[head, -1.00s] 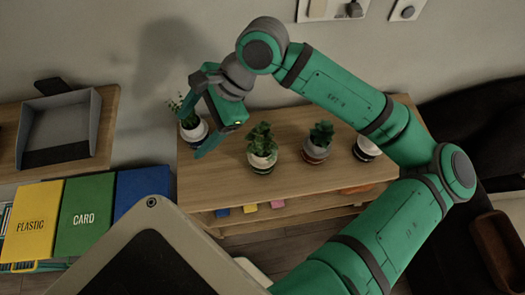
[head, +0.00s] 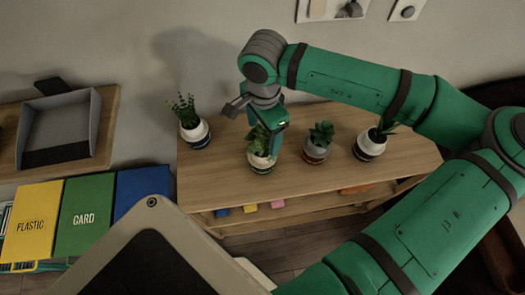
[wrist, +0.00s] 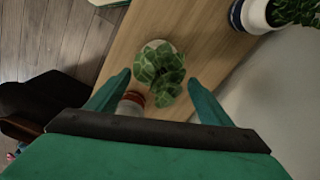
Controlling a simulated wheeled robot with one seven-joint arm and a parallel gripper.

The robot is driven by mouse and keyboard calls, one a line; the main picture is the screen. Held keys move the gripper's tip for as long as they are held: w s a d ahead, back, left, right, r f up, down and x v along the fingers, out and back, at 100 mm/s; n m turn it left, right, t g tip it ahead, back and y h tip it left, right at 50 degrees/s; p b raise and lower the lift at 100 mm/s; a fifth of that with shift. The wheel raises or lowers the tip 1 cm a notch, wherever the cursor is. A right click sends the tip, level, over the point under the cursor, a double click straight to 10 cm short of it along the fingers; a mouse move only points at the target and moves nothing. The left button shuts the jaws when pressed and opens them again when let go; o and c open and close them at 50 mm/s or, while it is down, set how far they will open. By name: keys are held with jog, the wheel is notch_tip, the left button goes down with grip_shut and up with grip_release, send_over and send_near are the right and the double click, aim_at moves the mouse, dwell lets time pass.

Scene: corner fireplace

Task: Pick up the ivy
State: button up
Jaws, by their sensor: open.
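The leafy green plant that looks like the ivy (head: 257,140) stands upright in a small banded pot (head: 262,164) on the wooden shelf unit, second from the left. My gripper (head: 266,138) is over this plant, pointing down, with one finger on its right side. In the wrist view, the broad-leaved plant (wrist: 160,70) shows between the two spread fingers (wrist: 158,80), nearer the left one. The gripper is open and holds nothing. I cannot tell whether a finger touches the leaves. The plant partly hides its pot in the wrist view.
Other potted plants stand on the shelf top (head: 220,180): a tall-stemmed one (head: 194,130) at left, a leafy one (head: 316,150) close on the right, and a spiky one (head: 370,146) farther right. The wall is behind. A grey tray (head: 58,128) lies far left.

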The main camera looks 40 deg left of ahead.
aim_at(259, 156)
jog(key=shift+s+d+f, duration=0.1)
jog(key=shift+s+f, duration=0.05)
jog(key=shift+f, duration=1.25)
jog(key=shift+s+f, duration=0.15)
jog(key=shift+f, duration=1.25)
jog(key=c, duration=1.5)
jog(key=shift+r, duration=0.15)
jog(key=shift+c, duration=0.2)
